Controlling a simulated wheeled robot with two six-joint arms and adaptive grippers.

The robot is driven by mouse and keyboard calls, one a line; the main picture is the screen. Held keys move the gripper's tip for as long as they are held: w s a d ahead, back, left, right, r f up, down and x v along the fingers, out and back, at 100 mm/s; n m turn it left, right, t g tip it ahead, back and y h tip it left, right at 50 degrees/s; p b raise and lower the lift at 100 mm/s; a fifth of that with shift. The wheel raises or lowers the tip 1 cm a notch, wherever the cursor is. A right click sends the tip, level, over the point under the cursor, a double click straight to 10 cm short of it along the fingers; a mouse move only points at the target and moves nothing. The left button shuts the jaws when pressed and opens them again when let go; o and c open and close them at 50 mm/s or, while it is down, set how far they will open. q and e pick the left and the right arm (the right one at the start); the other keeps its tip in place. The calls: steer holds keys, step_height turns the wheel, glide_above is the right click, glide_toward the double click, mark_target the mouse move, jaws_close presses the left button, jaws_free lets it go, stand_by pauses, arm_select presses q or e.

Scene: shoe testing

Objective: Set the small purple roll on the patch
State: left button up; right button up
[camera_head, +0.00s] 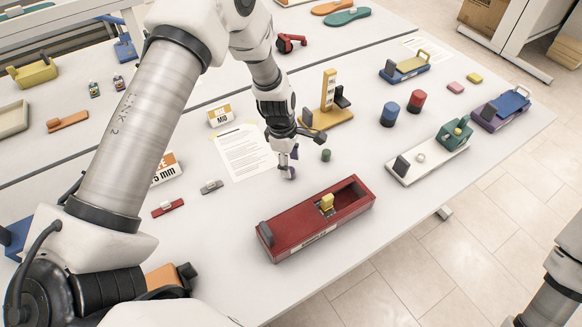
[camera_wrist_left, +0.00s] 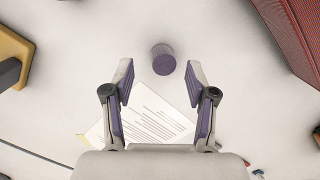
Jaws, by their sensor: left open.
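A small purple roll (camera_wrist_left: 163,59) stands on the white table, just beyond my left fingertips in the left wrist view. In the head view a small dark roll (camera_head: 326,155) stands to the right of my left gripper (camera_head: 287,166) and looks greenish there. My left gripper points down, open and empty. Its two purple-padded fingers (camera_wrist_left: 159,88) are apart in the wrist view, with the roll ahead of the gap between them. I cannot tell which surface is the patch. My right gripper is out of view.
A long red tray (camera_head: 285,243) lies in front of my left gripper. A printed sheet (camera_head: 243,152) lies behind it to the left. A yellow stand (camera_head: 327,119) rises behind the roll. Red and blue cylinders (camera_head: 390,114) and a white fixture (camera_head: 425,164) stand to the right.

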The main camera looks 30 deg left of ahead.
arm_select(q)
step_height(320, 180, up, 9)
steer(key=a, duration=0.1)
steer(key=shift+s, duration=0.2)
steer(key=shift+a, duration=0.1)
steer(key=shift+f, duration=0.1)
